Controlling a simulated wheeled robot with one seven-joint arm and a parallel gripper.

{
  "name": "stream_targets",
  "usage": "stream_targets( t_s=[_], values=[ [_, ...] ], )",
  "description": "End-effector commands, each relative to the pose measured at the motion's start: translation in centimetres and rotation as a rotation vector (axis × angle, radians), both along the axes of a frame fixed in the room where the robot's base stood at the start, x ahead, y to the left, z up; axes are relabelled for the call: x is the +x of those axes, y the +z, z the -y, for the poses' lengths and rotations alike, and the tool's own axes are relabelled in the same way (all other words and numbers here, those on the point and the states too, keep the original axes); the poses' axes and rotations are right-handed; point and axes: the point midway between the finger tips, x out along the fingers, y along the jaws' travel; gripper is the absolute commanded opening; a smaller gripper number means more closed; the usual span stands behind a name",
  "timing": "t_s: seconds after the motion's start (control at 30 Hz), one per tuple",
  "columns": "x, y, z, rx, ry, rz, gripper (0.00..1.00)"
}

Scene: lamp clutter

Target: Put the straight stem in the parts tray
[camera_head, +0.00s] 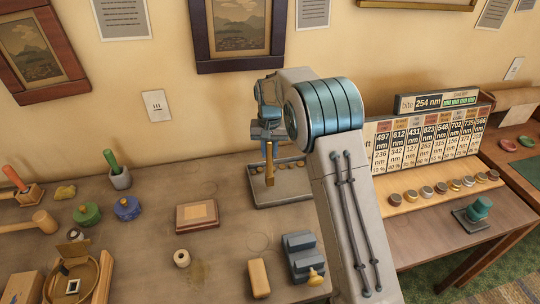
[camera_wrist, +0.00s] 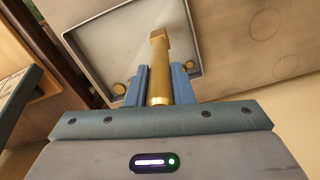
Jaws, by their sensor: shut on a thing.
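The straight stem (camera_head: 269,163) is a brass-coloured rod. My gripper (camera_head: 268,140) is shut on it and holds it upright over the parts tray. In the wrist view the stem (camera_wrist: 159,70) sits between the two blue fingers of my gripper (camera_wrist: 158,85), its far end pointing towards the tray floor. The parts tray (camera_head: 262,203) is a shallow grey tray near the wall, and its rim (camera_wrist: 90,55) shows in the wrist view. Small brass pieces lie along the tray's back side. I cannot tell whether the stem's lower end touches the tray floor.
A brown box (camera_head: 197,215) lies left of the tray. A blue-grey block stand (camera_head: 301,255) with a brass knob and a tan block (camera_head: 259,279) stand in front. A sample board (camera_head: 425,145) stands at the right. The table between the brown box and the tan block is mostly clear.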

Motion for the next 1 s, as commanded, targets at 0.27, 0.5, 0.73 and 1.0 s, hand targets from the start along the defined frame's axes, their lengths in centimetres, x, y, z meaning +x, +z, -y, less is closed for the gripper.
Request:
stream_targets(
  t_s=[0.27,0.5,0.73,1.0],
  values=[
    [0.0,-2.8,0.0,-0.001,0.001,0.000,0.00],
    [0.0,-2.9,0.0,0.000,0.001,0.000,0.00],
    [-0.1,-3.2,0.0,-0.001,0.001,-0.001,0.43],
    [-0.1,-3.0,0.0,-0.001,0.001,-0.001,0.43]
  ],
)
